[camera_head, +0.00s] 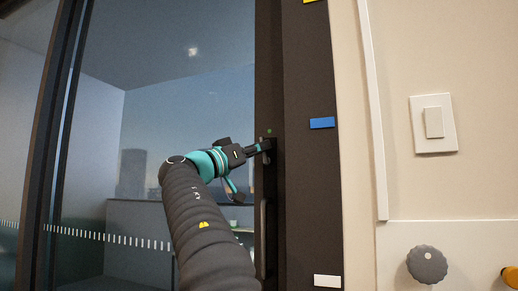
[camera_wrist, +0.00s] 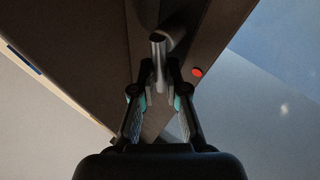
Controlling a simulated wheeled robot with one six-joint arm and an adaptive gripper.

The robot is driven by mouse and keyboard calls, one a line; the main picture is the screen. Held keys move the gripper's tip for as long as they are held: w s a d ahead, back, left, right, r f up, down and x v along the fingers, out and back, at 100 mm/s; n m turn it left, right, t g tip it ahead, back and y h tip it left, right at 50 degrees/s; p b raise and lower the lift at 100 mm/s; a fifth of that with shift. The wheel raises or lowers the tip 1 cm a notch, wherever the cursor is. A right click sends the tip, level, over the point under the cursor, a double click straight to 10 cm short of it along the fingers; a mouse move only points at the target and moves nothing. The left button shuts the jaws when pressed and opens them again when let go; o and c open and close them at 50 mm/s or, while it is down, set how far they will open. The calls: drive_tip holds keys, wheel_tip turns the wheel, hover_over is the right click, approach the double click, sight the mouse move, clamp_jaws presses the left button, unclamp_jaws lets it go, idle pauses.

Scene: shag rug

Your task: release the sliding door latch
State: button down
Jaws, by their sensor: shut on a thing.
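The sliding door (camera_head: 185,110) is a glass panel with a dark frame (camera_head: 268,60). The latch (camera_wrist: 158,45) shows in the wrist view as a grey metal lever or knob standing out from the dark frame. My gripper (camera_wrist: 160,75) has its two fingers closed on either side of the latch's near end. In the head view my gripper (camera_head: 262,147) reaches the dark frame from the left and hides most of the latch. A small green dot (camera_head: 269,131) sits just above it there. A red dot (camera_wrist: 197,72) lies beside the latch in the wrist view.
A dark post with a blue tag (camera_head: 322,123) and a white tag (camera_head: 327,281) stands right of the door frame. The pale wall holds a light switch (camera_head: 434,123) and a grey knob (camera_head: 427,264). A long vertical handle (camera_head: 263,235) appears below my gripper.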

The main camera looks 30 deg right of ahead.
drive_tip(key=m, duration=0.1)
drive_tip(key=m+g+y+p, duration=0.1)
drive_tip(key=shift+s+d+r+m, duration=0.1)
drive_tip(key=shift+s+d+m, duration=0.15)
drive_tip(key=shift+m, duration=0.15)
drive_tip(key=c, duration=1.2)
unclamp_jaws()
drive_tip(key=shift+a, duration=0.1)
drive_tip(key=v, duration=1.2)
drive_tip(key=shift+r, duration=0.1)
